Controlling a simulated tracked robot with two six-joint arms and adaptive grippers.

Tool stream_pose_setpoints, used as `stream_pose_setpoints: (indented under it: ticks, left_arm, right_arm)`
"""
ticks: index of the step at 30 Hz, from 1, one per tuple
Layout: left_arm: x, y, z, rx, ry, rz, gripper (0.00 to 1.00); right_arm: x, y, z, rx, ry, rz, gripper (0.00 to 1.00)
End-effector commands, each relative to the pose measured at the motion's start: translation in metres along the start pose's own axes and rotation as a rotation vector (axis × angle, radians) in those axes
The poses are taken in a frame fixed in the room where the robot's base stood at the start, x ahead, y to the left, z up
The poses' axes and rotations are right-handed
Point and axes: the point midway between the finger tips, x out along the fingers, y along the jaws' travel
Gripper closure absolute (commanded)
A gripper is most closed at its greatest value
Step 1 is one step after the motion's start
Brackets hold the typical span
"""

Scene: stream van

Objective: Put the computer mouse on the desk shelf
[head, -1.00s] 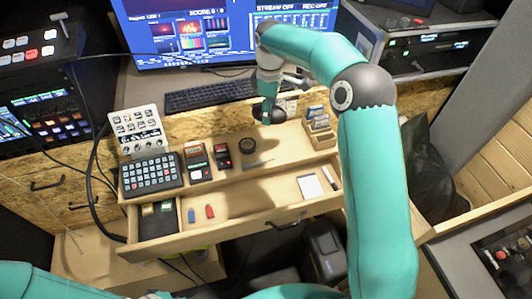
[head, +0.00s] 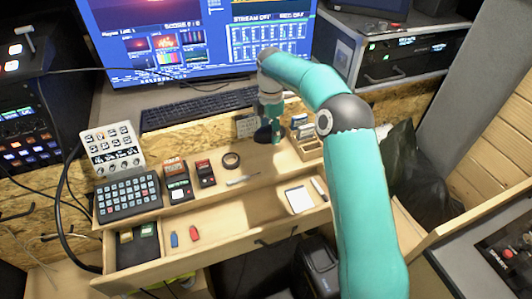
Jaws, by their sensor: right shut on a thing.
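My right gripper (head: 275,132) points down at the right part of the wooden desk shelf (head: 245,163), just in front of the upright back board. It is shut on the dark computer mouse (head: 262,135), which is partly hidden by the fingers. The mouse is at or very near the shelf surface; I cannot tell whether it touches. My left gripper is not in view.
Below, an open drawer (head: 230,222) holds a notepad (head: 299,200). A keyboard (head: 200,108) lies behind.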

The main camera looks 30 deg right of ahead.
Motion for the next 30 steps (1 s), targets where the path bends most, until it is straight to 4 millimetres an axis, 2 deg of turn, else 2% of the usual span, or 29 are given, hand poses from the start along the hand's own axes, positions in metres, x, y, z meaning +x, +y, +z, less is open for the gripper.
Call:
stream_pose_setpoints:
  ticks: [1, 4, 11, 18, 30]
  left_arm:
    - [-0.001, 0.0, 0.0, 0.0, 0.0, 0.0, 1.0]
    - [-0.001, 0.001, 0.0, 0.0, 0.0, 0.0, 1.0]
    - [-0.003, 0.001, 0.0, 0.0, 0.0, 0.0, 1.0]
    - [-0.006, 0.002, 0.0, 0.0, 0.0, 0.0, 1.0]
    - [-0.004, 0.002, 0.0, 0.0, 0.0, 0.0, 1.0]
  right_arm:
    - [0.012, -0.001, 0.0, 0.0, 0.0, -0.004, 0.74]
    - [0.029, 0.0, 0.0, 0.001, 0.0, -0.002, 0.74]
    - [0.046, 0.0, 0.0, 0.001, 0.0, -0.001, 0.74]
    - [0.078, 0.001, -0.001, -0.001, -0.001, -0.002, 0.74]
    - [0.086, 0.001, -0.001, -0.001, 0.0, 0.001, 0.74]
